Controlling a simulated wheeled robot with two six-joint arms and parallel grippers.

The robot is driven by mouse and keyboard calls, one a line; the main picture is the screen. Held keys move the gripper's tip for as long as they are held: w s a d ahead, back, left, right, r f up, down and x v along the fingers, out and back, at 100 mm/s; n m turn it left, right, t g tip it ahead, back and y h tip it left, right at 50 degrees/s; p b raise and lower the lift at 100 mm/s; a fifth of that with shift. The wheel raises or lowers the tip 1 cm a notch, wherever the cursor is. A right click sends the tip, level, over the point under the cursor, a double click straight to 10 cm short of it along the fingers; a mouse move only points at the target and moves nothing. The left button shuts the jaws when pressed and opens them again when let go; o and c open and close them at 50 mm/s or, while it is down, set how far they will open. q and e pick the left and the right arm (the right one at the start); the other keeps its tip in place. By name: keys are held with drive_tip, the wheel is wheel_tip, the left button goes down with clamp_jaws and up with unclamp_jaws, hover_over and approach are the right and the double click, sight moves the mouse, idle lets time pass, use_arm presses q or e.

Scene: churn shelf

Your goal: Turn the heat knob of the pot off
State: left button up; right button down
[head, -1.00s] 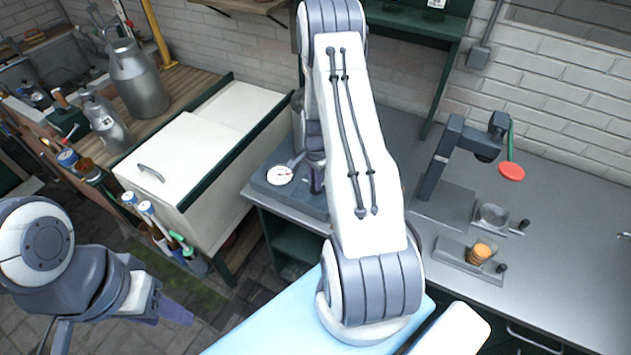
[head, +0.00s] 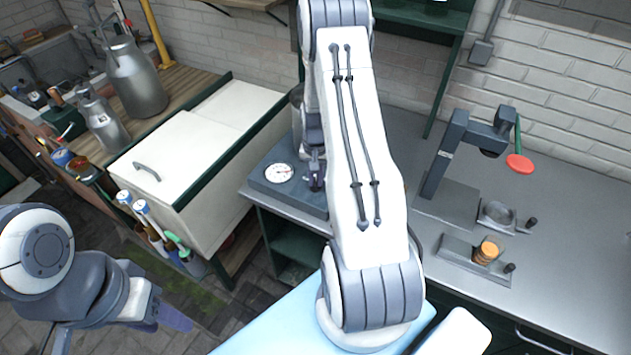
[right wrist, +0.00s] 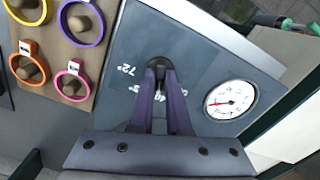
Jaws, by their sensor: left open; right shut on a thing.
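The heat knob (right wrist: 159,63) is a dark round piece on the blue-grey control panel (right wrist: 205,65) of the pot's base. My right gripper (right wrist: 159,72) has its purple fingers shut on it in the right wrist view; the fingers cover much of the knob. A "72°" mark is printed beside it. A white round dial with a red needle (right wrist: 230,100) sits on the same panel, and it also shows in the head view (head: 279,173). The pot (head: 297,97) is mostly hidden behind my right arm. My left gripper (head: 174,316) is open and empty, low at the left.
A white chest with a handle (head: 185,145) stands left of the panel. Metal churns (head: 135,80) stand on the wooden bench. A press stand (head: 455,165) and small dishes are on the grey counter at right. Coloured rings on pegs (right wrist: 68,45) lie beside the panel.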

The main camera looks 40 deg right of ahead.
drive_tip(key=n+b, duration=0.1)
drive_tip(key=n, duration=0.3)
drive_tip(key=shift+n, duration=0.3)
drive_tip(key=n+b, duration=0.1)
drive_tip(key=n, duration=0.3)
drive_tip(key=shift+n, duration=0.3)
drive_tip(key=c, duration=0.9)
unclamp_jaws()
drive_tip(key=shift+r, duration=0.1)
